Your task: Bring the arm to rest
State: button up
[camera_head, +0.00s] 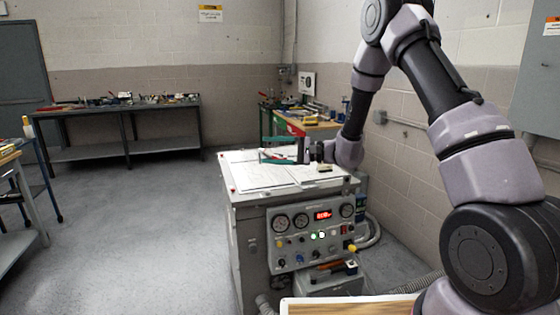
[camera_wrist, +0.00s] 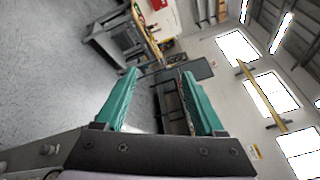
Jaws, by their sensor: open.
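My arm (camera_head: 460,95) reaches in from the right and bends over the grey machine cabinet (camera_head: 245,220) in the head view. My gripper (camera_head: 264,148) is above the cabinet's top, pointing left and away. In the wrist view my gripper (camera_wrist: 160,75) shows two teal fingers spread wide apart with nothing between them. The wrist view is tilted, with the floor at left and windows at right.
The cabinet's front has gauges and a red display (camera_head: 322,215); papers (camera_head: 262,177) lie on its top. A workbench (camera_head: 125,112) with tools stands at the back left. The wall is close on the right. The floor (camera_head: 130,220) at left is clear.

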jog(key=s+d+r+n+g+h, duration=0.2)
jog(key=s+d+r+h, duration=0.1)
jog(key=s+r, duration=0.35)
jog(key=s+d+r+n+g+h, duration=0.1)
jog(key=s+d+r+n+h, duration=0.1)
jog(key=s+d+r, duration=0.4)
jog(key=s+d+r+t+h, duration=0.3)
jog(key=s+d+t+h, duration=0.1)
jog(key=s+d, duration=0.3)
jog(key=s+d+r+m+t+h, duration=0.1)
jog(key=s+d+r+t+h, duration=0.2)
jog(key=s+d+h, duration=0.3)
jog(key=s+d+t, duration=0.1)
jog(key=s+d, duration=0.1)
jog(key=d, duration=0.3)
jog(key=shift+d+h, duration=0.2)
jog(key=shift+h, duration=0.1)
